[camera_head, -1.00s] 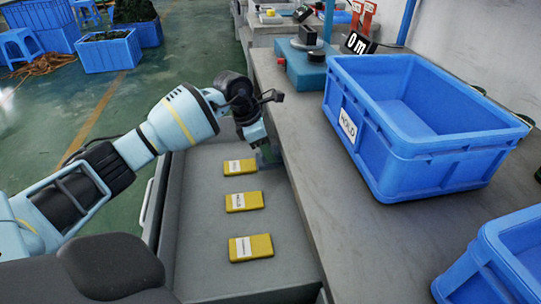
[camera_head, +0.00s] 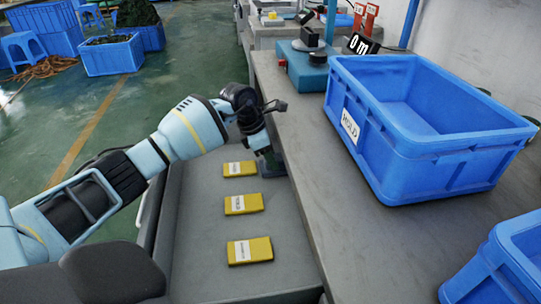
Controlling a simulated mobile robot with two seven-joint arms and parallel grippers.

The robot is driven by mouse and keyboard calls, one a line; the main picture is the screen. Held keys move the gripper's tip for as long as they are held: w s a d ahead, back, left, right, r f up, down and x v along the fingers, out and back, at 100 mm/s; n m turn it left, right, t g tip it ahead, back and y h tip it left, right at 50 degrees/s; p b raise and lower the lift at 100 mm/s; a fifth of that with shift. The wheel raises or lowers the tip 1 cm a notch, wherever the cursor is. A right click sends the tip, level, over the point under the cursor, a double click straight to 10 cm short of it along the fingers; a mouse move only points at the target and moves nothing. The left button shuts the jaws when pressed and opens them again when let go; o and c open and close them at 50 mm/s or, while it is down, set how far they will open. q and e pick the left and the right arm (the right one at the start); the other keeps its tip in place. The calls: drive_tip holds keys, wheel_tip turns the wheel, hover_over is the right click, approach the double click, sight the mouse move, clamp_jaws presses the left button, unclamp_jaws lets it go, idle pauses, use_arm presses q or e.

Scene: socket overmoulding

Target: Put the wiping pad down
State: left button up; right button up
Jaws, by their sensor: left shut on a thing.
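My left gripper (camera_head: 267,152) reaches down into the grey drawer-like tray (camera_head: 205,270), beside the bench edge. It is shut on a small dark grey-green block, which looks like the wiping pad (camera_head: 271,168). The pad is low, at or just above the tray floor, to the right of the farthest yellow block (camera_head: 239,168). I cannot tell whether it touches the floor. The fingers partly hide it. My right gripper is not in view.
Two more labelled yellow blocks lie nearer in the tray, one in the middle (camera_head: 244,204) and one closest (camera_head: 250,250). A blue crate labelled HOLD (camera_head: 440,148) stands on the grey bench (camera_head: 330,235). Another blue crate (camera_head: 500,262) is at lower right.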

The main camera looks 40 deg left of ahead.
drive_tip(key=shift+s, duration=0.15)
use_arm(q)
drive_tip(key=o, duration=0.9)
drive_tip(key=shift+f, duration=0.1)
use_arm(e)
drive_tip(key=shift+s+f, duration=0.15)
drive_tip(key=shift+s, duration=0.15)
use_arm(q)
drive_tip(key=shift+r, duration=0.2)
drive_tip(key=p+v, duration=0.2)
drive_tip(key=v, duration=1)
drive_tip(key=shift+w+p, duration=0.1)
drive_tip(key=shift+p, duration=0.3)
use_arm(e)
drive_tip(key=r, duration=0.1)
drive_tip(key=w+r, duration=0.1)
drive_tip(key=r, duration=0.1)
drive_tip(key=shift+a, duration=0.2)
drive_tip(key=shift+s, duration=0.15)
